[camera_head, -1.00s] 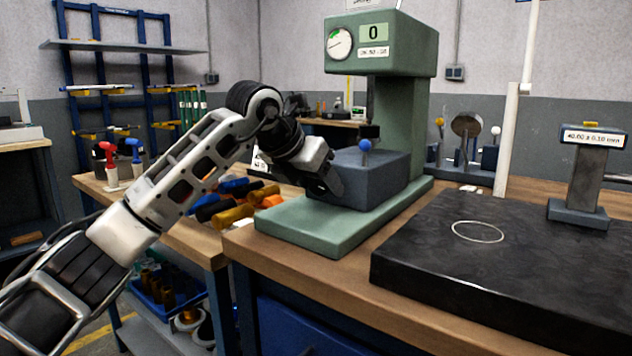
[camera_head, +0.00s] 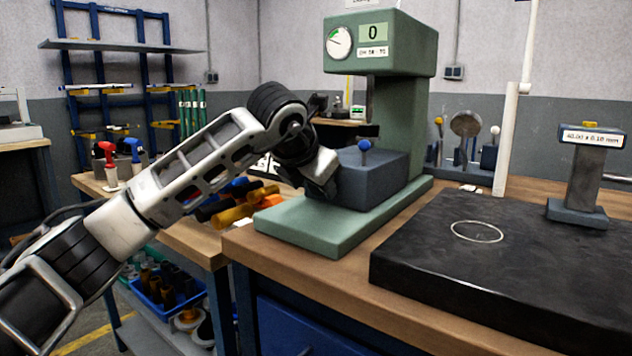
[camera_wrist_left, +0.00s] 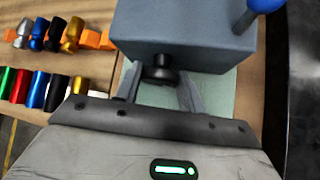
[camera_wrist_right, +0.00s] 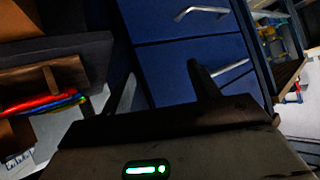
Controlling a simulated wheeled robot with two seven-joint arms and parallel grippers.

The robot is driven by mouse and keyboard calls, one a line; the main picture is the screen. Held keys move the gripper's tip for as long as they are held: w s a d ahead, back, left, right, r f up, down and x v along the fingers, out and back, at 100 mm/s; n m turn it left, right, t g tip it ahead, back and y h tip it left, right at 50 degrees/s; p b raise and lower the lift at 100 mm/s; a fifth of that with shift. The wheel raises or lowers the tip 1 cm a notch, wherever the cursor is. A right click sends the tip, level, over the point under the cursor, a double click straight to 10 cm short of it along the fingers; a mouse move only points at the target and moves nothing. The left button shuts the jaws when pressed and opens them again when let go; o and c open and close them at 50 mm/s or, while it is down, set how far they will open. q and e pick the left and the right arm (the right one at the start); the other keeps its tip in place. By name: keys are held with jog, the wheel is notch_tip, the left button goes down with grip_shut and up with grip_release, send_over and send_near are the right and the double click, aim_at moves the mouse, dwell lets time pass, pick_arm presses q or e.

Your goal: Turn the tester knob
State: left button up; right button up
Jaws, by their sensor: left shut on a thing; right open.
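The tester is a green machine (camera_head: 400,110) with a round dial, a display reading 0 and a small range label under it. A grey-blue block (camera_head: 377,180) sits on its green base. In the left wrist view a black knob (camera_wrist_left: 160,74) sticks out of the block's face (camera_wrist_left: 185,35). My left gripper (camera_head: 327,180) is shut on the knob, its fingers on either side of it in the left wrist view (camera_wrist_left: 160,92). The head view hides the knob behind my gripper. My right gripper (camera_wrist_right: 162,88) is open and empty, facing blue drawers.
A blue-ball lever (camera_head: 365,146) stands on the block. A black plate (camera_head: 500,270) with a thin ring lies on the bench at right, bearing a labelled stand (camera_head: 583,180). Coloured cylinders (camera_head: 240,205) lie left of the tester.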

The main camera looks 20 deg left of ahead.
pick_arm(q)
jog(key=o, duration=1)
jog(key=shift+c, duration=0.2)
jog(key=shift+r, duration=0.1)
jog(key=v, duration=1.6)
jog(key=shift+p, duration=0.3)
